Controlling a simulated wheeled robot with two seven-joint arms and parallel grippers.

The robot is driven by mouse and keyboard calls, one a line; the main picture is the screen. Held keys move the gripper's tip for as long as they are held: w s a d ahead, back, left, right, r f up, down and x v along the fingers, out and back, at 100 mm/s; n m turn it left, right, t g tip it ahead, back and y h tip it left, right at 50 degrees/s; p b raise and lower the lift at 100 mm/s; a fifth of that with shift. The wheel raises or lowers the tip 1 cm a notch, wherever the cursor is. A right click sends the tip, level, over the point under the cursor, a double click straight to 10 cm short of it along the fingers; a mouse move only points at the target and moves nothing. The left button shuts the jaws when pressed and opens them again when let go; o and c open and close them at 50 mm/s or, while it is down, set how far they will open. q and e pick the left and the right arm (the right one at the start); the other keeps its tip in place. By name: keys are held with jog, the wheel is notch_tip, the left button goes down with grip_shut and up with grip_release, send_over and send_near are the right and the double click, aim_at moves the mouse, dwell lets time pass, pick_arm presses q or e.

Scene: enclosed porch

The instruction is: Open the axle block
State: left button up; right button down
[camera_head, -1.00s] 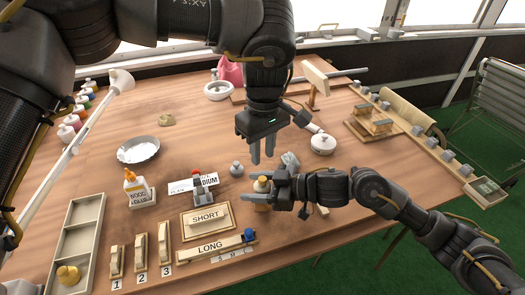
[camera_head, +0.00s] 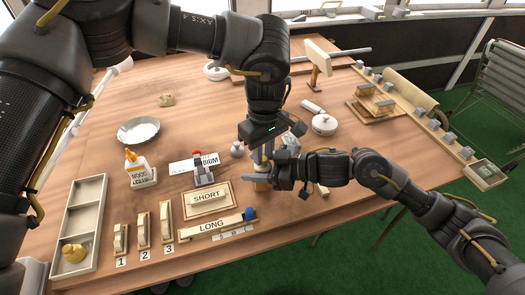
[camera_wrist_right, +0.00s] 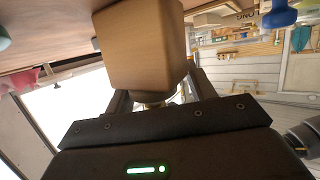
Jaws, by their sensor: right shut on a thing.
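The axle block is a small wooden block with a pale knob-like top. My right gripper (camera_head: 272,178) is shut on it and holds it upright near the table's front edge. In the right wrist view the wooden block (camera_wrist_right: 140,45) fills the upper middle, beyond the fingers. A bright metallic and yellowish part shows between the fingers, mostly hidden. My left gripper (camera_head: 262,155) points straight down from above. Its fingers are apart, at either side of the block's top (camera_head: 261,168). Whether they touch it is not clear.
A SHORT tray (camera_head: 207,209) and a LONG tray (camera_head: 183,236) lie to the left. A round white lidded pot (camera_head: 324,125) is at right. The table's back left is mostly clear.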

pick_arm(q)
jog(key=shift+a+f, duration=0.1)
grip_shut()
jog(key=n, duration=0.6)
jog(key=shift+s+f, duration=0.1)
jog(key=shift+s, duration=0.05)
jog(key=n, duration=0.7)
jog(key=shift+n, duration=0.3)
jog(key=o, duration=0.6)
grip_release()
jog(key=shift+s, duration=0.1)
jog(key=shift+o, duration=0.2)
